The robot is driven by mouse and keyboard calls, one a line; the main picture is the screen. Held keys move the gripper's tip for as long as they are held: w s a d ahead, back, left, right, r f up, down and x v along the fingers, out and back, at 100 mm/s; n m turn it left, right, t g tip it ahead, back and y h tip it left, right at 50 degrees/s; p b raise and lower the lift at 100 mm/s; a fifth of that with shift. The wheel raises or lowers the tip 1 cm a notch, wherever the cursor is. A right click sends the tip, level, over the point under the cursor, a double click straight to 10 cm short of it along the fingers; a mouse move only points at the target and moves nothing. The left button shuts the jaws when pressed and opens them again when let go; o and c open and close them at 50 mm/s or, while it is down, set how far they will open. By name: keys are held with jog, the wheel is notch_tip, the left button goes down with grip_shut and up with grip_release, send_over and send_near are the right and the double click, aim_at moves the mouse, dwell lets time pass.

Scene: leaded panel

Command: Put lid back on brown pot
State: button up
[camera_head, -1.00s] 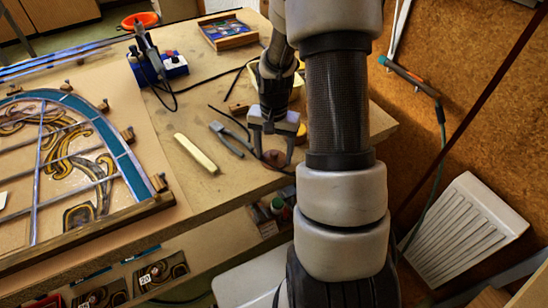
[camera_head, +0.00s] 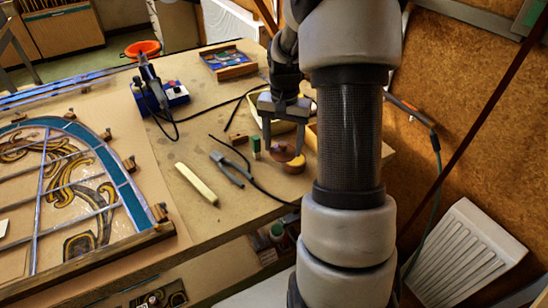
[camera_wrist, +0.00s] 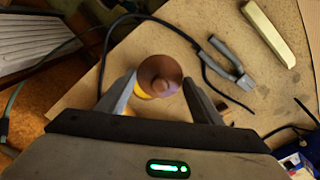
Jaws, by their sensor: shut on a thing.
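The brown round lid (camera_wrist: 160,76) with a small knob sits between the two fingers of my gripper (camera_wrist: 162,84) in the wrist view. In the head view my gripper (camera_head: 285,150) points down, shut on the lid (camera_head: 284,151), over the bench's near right corner. Below the lid shows a low brown round shape (camera_head: 289,166), which seems to be the brown pot. Something yellow (camera_head: 299,162) shows at its right side and also peeks out under the lid in the wrist view (camera_wrist: 141,94). I cannot tell whether the lid touches the pot.
A green cylinder (camera_head: 256,148) stands just left of my gripper. Pliers (camera_head: 231,166), a cream bar (camera_head: 197,183) and a dark cable lie further left. A pale tray (camera_head: 292,108) is behind. The leaded panel (camera_head: 80,185) fills the bench's left side.

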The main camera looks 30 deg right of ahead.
jog(key=w+d+p, duration=0.1)
jog(key=w+d, duration=0.1)
jog(key=d, duration=0.3)
jog(key=shift+w+d+f+b, duration=0.1)
jog(key=shift+d+f+b, duration=0.05)
jog(key=shift+f+b, duration=1.15)
jog(key=shift+w+d+f+b, duration=0.15)
jog(key=shift+f+b, duration=0.6)
jog(key=shift+f, duration=1)
jog(key=shift+s+f, duration=0.1)
jog(key=shift+f, duration=0.05)
jog(key=o, duration=1.2)
jog(key=shift+c, duration=0.2)
jog(key=shift+o, duration=0.4)
jog(key=o, duration=0.4)
